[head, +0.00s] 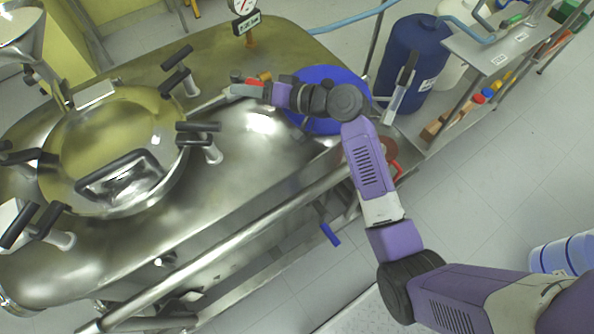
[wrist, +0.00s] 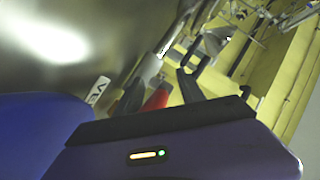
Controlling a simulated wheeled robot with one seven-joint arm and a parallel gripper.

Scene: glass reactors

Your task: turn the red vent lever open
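The red vent lever (head: 253,82) shows as a small red piece on top of the steel vessel, right at the end of my arm. In the wrist view the red lever (wrist: 156,99) stands just beyond the dark edge of my gripper's body, with its lower part hidden. My gripper (head: 258,91) is at the lever in the head view, pointing left; I cannot tell whether it touches it. The finger gap is not clear in either view. A white label (wrist: 97,91) with partly readable letters lies left of the lever.
The vessel's round glass hatch (head: 110,150) with several black-handled clamps (head: 198,127) is to the left. A gauge (head: 242,7) stands behind the lever. A blue drum (head: 412,55) and a shelf cart (head: 490,55) stand right.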

